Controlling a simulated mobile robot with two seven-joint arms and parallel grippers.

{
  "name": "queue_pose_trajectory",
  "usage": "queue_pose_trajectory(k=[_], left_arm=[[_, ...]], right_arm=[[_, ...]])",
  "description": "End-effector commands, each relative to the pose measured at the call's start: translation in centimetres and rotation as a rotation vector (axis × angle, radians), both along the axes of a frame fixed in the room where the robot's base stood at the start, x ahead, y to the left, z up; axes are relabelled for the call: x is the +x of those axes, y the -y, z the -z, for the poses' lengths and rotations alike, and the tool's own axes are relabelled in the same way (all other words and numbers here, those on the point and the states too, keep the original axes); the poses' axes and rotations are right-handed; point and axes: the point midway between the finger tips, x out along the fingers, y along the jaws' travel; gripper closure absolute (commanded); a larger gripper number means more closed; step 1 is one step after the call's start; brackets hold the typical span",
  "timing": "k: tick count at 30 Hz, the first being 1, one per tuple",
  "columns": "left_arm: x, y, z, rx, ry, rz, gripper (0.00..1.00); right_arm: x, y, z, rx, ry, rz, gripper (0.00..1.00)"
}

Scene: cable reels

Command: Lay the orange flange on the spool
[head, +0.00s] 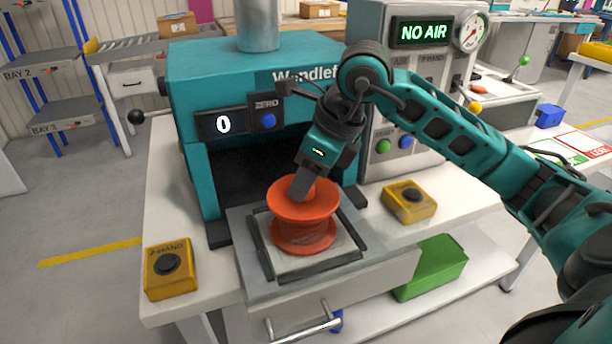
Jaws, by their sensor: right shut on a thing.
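The orange flange (287,209) is a round disc at the top of the orange-red spool (304,237). The spool stands upright in the square frame of the pull-out drawer (280,292) in front of the teal press. My right gripper (300,190) comes down from above, tilted, with its fingers at the middle of the flange, shut on it. The fingers hide part of the flange's centre. I cannot tell whether the flange rests fully on the spool's core. My left gripper is not in view.
The teal press (190,110) stands behind, its display reading 0. A panel (424,32) reads NO AIR. Yellow button boxes stand left (170,283) and right (409,212) of the drawer. A green bin (432,267) sits on the lower right. My right arm spans the right side.

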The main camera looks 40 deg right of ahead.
Motion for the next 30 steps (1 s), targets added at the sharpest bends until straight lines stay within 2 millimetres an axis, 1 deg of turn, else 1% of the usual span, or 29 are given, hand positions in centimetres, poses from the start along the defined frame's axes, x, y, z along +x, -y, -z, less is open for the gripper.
queue_pose_trajectory(k=[2, 11, 12, 18, 21, 30], left_arm=[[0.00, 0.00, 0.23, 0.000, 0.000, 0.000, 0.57], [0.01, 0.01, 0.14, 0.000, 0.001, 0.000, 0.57], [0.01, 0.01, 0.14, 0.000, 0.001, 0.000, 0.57], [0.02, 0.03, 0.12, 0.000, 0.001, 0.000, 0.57], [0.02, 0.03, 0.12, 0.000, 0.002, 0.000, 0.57], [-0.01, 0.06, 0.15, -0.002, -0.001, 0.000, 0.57]], right_arm=[[0.01, 0.02, 0.20, -0.001, 0.001, 0.000, 0.92], [0.00, 0.01, 0.13, 0.000, 0.000, 0.000, 0.92], [0.00, 0.01, 0.13, 0.000, 0.000, 0.000, 0.58], [0.00, 0.00, 0.14, 0.000, 0.000, 0.000, 0.39], [0.00, 0.00, 0.15, 0.000, 0.000, 0.000, 0.32], [-0.01, 0.00, 0.17, 0.000, 0.000, 0.000, 0.32]])
